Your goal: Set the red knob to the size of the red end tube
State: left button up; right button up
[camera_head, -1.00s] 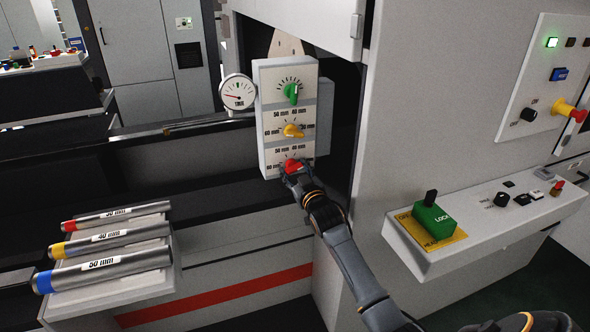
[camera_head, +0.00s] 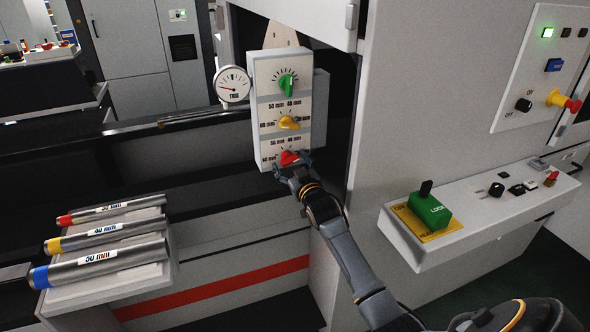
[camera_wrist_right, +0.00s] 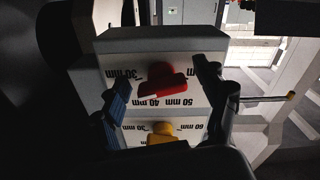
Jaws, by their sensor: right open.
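The red knob (camera_head: 289,157) is the lowest of three knobs on the pale panel (camera_head: 263,138). In the right wrist view the red knob (camera_wrist_right: 162,80) sits between the two fingers of my right gripper (camera_wrist_right: 168,100), with gaps on both sides. My right gripper (camera_head: 294,166) is open at the knob, hiding part of it and its scale. I cannot tell for certain which mark it points at. The red end tube (camera_head: 112,212) lies at the back of the small rack; the first digit of its "mm" label is hard to read. My left gripper is out of view.
Above are a yellow knob (camera_head: 289,122) and a green knob (camera_head: 287,85), with a dial gauge (camera_head: 233,85) beside the panel. Yellow-ended (camera_head: 105,234) and blue-ended (camera_head: 100,262) tubes share the rack (camera_head: 150,285). A green lock block (camera_head: 430,215) stands on the right ledge.

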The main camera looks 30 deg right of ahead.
jog(key=v, duration=1.1)
jog(key=shift+s, duration=0.4)
jog(key=shift+f, duration=0.15)
jog(key=s+a+f+g+y, duration=0.1)
jog(key=s+a+f+g, duration=0.25)
jog(key=f, duration=0.95)
jog(key=s+a+f+g+y, duration=0.15)
jog(key=s+f, duration=0.35)
jog(key=f, duration=0.8)
jog(key=s+a+f+g+y, duration=0.1)
jog(key=s+a+f+g, duration=0.25)
jog(key=f, duration=0.95)
jog(key=s+a+f+g, duration=0.2)
jog(key=s+f, duration=0.5)
jog(key=s, duration=0.5)
jog(key=s+a+f+n+g, duration=0.1)
jog(key=s+a+f+g, duration=0.2)
jog(key=s, duration=1)
jog(key=s+a+f+n+g, duration=0.1)
jog(key=s+a+f+g, duration=0.2)
jog(key=s+f, duration=0.7)
jog(key=s+y, duration=0.1)
jog(key=s, duration=0.2)
jog(key=shift+a+f, duration=0.2)
jog(key=shift+f, duration=0.1)
